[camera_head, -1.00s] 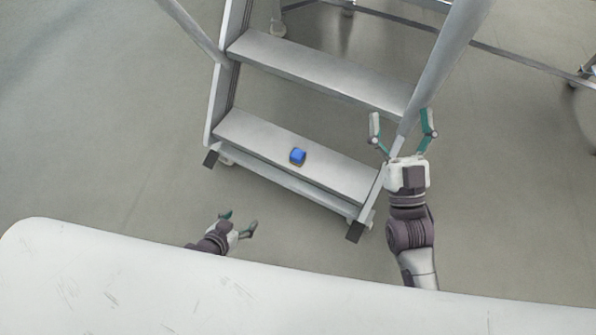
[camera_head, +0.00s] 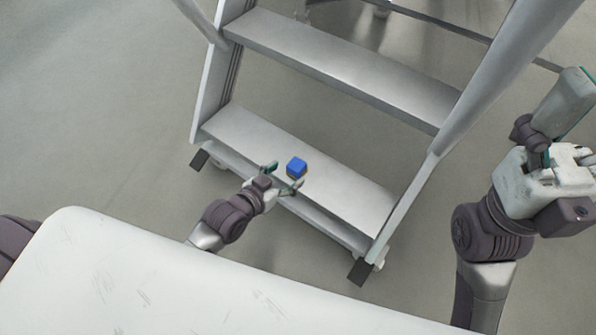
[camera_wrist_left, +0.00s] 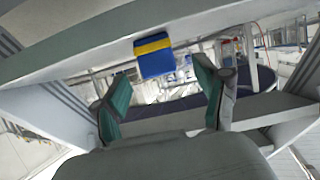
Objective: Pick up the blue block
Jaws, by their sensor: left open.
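The blue block (camera_head: 297,167) sits on the lowest step (camera_head: 345,192) of a metal step ladder. In the left wrist view the block (camera_wrist_left: 155,58) shows a blue face with a yellow band, above the gap between the fingers and against the pale step (camera_wrist_left: 90,40). My left gripper (camera_head: 284,176) is at the front edge of that step, just short of the block. Its two green-lined fingers (camera_wrist_left: 164,95) are apart with nothing between them. My right gripper (camera_head: 565,120) is at the right, away from the block; its finger opening is not clear from this angle.
A higher step (camera_head: 340,68) is above and behind the block. The ladder's side rail (camera_head: 425,185) stands between the block and my right arm. Grey floor (camera_head: 90,130) is clear at the left.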

